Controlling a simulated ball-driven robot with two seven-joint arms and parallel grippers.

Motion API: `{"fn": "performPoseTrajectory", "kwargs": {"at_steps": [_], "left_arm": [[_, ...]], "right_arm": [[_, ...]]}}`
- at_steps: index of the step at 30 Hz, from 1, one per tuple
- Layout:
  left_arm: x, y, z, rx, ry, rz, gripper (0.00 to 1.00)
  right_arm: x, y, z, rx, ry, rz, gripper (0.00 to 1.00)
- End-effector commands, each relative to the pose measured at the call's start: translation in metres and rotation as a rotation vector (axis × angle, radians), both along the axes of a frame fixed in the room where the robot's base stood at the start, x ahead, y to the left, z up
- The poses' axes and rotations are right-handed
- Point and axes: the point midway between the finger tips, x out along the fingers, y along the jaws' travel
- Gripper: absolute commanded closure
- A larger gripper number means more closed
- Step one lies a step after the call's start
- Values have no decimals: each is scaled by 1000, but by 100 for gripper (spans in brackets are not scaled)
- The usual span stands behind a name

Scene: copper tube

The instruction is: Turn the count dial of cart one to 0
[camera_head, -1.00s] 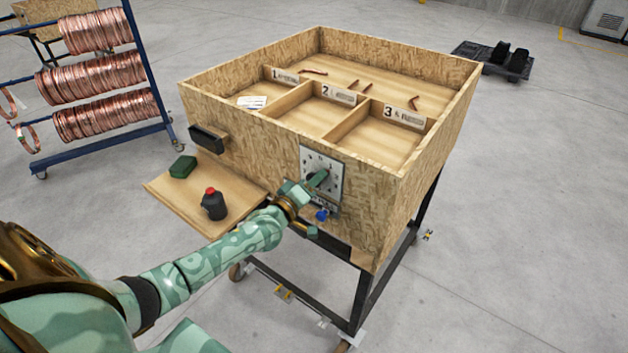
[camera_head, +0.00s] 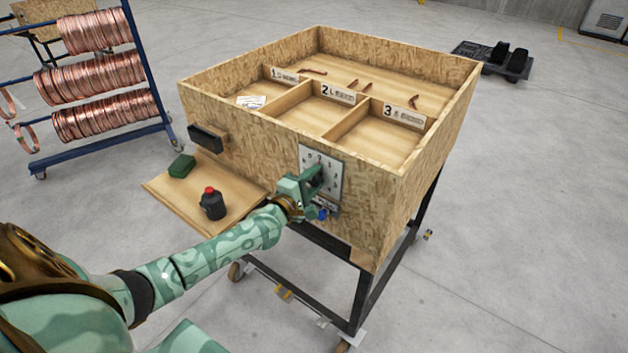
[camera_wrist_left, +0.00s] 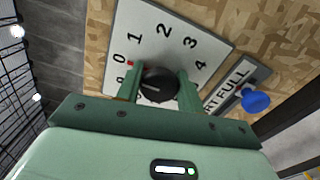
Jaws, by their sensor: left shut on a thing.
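Cart one (camera_head: 420,160) is a chipboard box on a dark wheeled frame. Its white count plate (camera_head: 335,162) is on the front panel, with numbers around a black round dial knob (camera_wrist_left: 158,86). My left gripper (camera_head: 318,180) is at the plate and, in the left wrist view, its green fingers are shut on the knob from both sides. A red mark (camera_wrist_left: 131,63) shows beside the left finger, between the 0 and the 1. The fingers hide part of the knob and the lower numbers. My right gripper is not in view.
A blue knob (camera_wrist_left: 255,100) sits by a "FULL" label (camera_wrist_left: 230,88) beside the plate. A fold-out shelf (camera_head: 225,178) holds a black bottle with a red cap (camera_head: 213,204) and a green block (camera_head: 181,166). A rack of copper coils (camera_head: 105,70) stands left.

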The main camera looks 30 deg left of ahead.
Motion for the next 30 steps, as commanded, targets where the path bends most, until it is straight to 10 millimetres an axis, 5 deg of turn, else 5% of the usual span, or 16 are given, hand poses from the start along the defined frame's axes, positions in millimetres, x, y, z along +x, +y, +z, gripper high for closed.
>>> {"fn": "performPoseTrajectory", "kwargs": {"at_steps": [18, 19, 21, 30], "left_arm": [[0, 0, -1, -39, 5, 1, 85], [0, 0, -1, -39, 5, 1, 54], [0, 0, -1, -39, 5, 0, 41], [-2, 0, 0, -38, 4, 0, 41]], "right_arm": [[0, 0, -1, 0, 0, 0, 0], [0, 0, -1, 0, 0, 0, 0], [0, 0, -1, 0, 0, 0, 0], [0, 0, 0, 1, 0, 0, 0]]}}
